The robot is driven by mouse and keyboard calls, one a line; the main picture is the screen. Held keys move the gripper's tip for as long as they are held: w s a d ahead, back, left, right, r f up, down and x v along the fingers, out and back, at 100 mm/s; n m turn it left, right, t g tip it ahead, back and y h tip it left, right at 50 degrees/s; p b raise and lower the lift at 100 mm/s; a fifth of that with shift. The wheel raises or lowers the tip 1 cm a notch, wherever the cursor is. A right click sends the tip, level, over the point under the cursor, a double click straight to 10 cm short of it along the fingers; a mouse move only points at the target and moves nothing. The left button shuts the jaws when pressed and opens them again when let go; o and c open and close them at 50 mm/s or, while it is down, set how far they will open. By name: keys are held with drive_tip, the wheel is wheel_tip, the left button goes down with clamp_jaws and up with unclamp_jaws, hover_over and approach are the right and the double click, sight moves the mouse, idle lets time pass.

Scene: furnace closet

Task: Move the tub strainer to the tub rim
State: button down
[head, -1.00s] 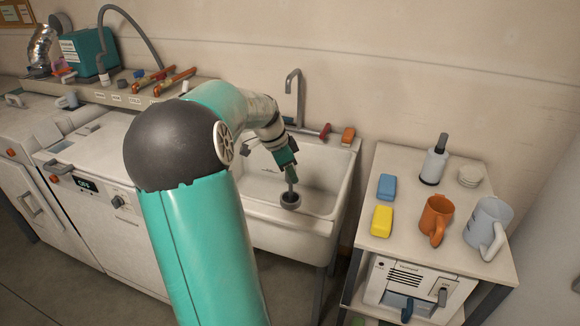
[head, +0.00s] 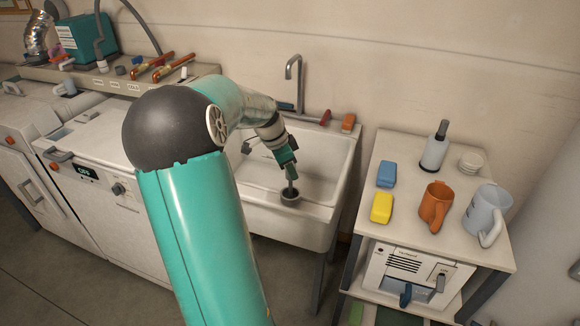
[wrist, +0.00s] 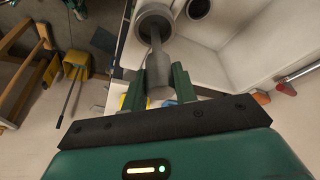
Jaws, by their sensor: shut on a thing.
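The tub strainer (head: 290,196) is a grey cup with a dark inside and an upright stem. It is at the front rim (head: 318,213) of the white tub (head: 325,165). I cannot tell whether its bottom touches the rim or hangs just above it. My gripper (head: 289,172) is above the strainer, shut on its stem. In the wrist view, the green fingers of my gripper (wrist: 165,82) clasp the stem's end, with the strainer cup (wrist: 155,20) beyond. A dark round opening (wrist: 198,8) shows in the white basin beside it.
A faucet (head: 292,70) rises behind the tub, with an orange block (head: 348,122) on the back ledge. A white washer (head: 105,195) stands left.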

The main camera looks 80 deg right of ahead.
drive_tip(key=shift+f, duration=0.5)
drive_tip(key=c, duration=1)
unclamp_jaws()
drive_tip(key=v, duration=1.3)
drive_tip(key=shift+w+a+r, duration=0.1)
drive_tip(key=shift+r, duration=0.3)
